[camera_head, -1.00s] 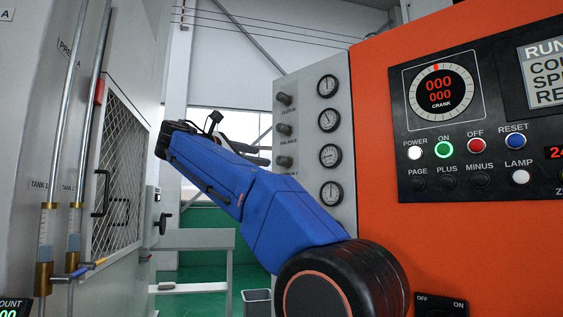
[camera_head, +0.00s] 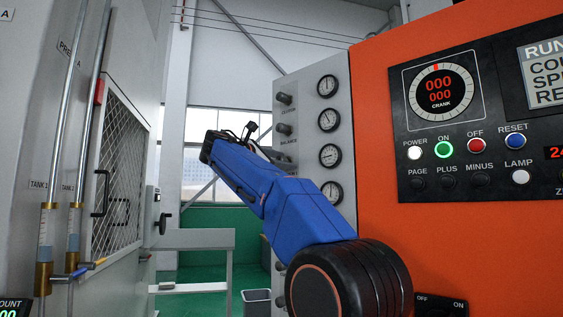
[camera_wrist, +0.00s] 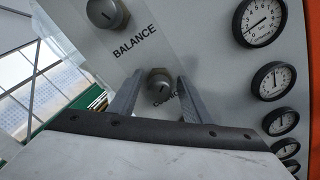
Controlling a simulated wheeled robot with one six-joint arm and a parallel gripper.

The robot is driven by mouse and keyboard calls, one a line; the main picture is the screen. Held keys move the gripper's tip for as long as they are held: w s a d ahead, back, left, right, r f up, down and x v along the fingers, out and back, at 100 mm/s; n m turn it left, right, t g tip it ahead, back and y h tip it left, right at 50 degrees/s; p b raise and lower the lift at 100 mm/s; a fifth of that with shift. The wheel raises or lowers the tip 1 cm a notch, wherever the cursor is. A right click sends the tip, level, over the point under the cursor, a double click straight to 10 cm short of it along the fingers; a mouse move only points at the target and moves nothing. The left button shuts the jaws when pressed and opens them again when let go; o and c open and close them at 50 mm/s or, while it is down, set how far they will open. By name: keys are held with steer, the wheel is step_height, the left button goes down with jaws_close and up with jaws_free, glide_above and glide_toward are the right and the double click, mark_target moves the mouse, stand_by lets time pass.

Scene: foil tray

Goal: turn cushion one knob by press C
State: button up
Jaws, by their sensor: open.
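In the wrist view the cushion knob (camera_wrist: 158,88), a round grey knob with a slot, sits on the grey panel below the BALANCE knob (camera_wrist: 105,12). My gripper (camera_wrist: 156,88) is open, with one finger on each side of the knob in the picture. I cannot tell whether the fingers touch it or how deep they reach around it. The clutch knob (camera_head: 284,99) and the balance knob (camera_head: 284,129) show above.
A column of gauges (camera_head: 330,155) runs beside the knobs; they also show in the wrist view (camera_wrist: 273,80). The orange press cabinet (camera_head: 380,90) with its button panel (camera_head: 470,165) stands at right. A grey machine with a mesh door (camera_head: 120,170) is at left.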

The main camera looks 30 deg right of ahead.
steer(key=c, duration=1)
steer(key=shift+c, duration=0.2)
steer(key=shift+m, duration=0.3)
steer(key=m, duration=0.3)
steer(key=shift+f, duration=0.1)
steer(key=shift+m, duration=2.1)
steer(key=shift+f, duration=0.1)
steer(key=o, duration=1)
